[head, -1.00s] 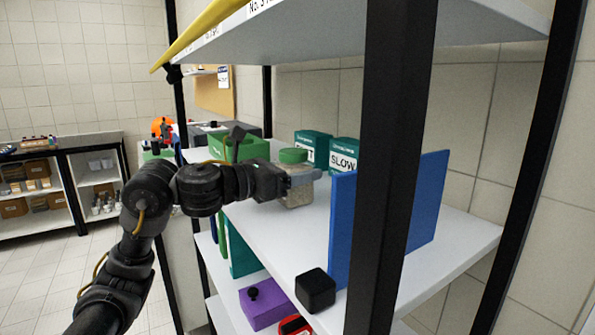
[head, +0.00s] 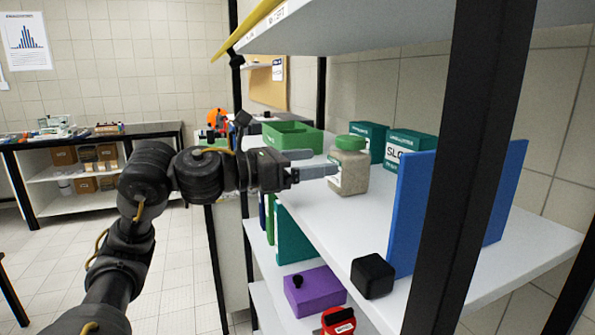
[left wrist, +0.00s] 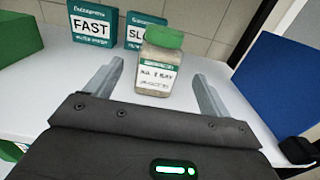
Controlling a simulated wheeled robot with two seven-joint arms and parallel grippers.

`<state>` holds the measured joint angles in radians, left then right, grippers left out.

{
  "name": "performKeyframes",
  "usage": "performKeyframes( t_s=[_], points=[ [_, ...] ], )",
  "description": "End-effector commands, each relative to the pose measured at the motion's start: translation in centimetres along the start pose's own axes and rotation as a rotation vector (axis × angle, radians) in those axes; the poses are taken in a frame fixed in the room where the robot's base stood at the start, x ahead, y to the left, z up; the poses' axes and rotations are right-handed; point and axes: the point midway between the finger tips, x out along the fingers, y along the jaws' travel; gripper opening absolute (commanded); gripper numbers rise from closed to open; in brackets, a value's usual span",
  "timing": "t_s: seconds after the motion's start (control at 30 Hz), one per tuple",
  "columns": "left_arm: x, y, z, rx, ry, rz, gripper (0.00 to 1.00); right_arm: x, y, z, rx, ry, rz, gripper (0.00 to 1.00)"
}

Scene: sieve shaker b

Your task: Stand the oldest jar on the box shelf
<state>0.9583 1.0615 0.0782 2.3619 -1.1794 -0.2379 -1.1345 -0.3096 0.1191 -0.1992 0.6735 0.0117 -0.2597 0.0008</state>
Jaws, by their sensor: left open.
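A clear jar (head: 348,170) with a green lid and a beige filling stands upright on the white shelf (head: 345,220). In the left wrist view the jar (left wrist: 160,68) shows a white and green label, too small to read surely. My left gripper (head: 318,163) is open, with its two grey fingers pointing at the jar. In the left wrist view the fingers (left wrist: 155,88) are spread to either side, and the jar stands beyond and between their tips. The jar looks free of the fingers. My right gripper is not in view.
Behind the jar stand two teal boxes, FAST (left wrist: 92,28) and SLOW (head: 408,145). A green bin (head: 292,137) is to the left and a blue panel (head: 405,215) to the right. A black cube (head: 372,276) sits at the front edge. A black post (head: 475,150) blocks part of the view.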

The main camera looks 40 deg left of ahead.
Motion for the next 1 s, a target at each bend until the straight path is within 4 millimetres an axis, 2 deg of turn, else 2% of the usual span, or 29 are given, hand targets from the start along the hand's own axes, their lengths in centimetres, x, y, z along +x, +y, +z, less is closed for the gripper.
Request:
performKeyframes(
  t_s=[0.13,0.37,0.57,0.83,0.93,1.0],
  points=[
    [-1.9,0.1,-0.2,0.0,-0.001,0.003,0.82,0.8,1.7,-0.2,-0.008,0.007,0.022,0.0],
    [-2.8,0.0,0.0,-0.001,-0.001,0.0,0.82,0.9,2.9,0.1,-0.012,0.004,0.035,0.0],
    [-2.8,0.0,0.1,-0.001,-0.001,0.0,0.82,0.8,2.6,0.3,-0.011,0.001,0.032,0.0],
    [-2.7,0.0,0.1,-0.001,-0.001,0.0,0.82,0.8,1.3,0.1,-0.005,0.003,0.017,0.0],
    [-2.7,0.0,1.0,-0.001,-0.001,0.0,0.82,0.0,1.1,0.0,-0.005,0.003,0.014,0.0],
    [-2.7,0.0,2.4,-0.001,-0.001,0.0,0.82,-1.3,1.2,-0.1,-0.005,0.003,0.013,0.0]
  ],
)
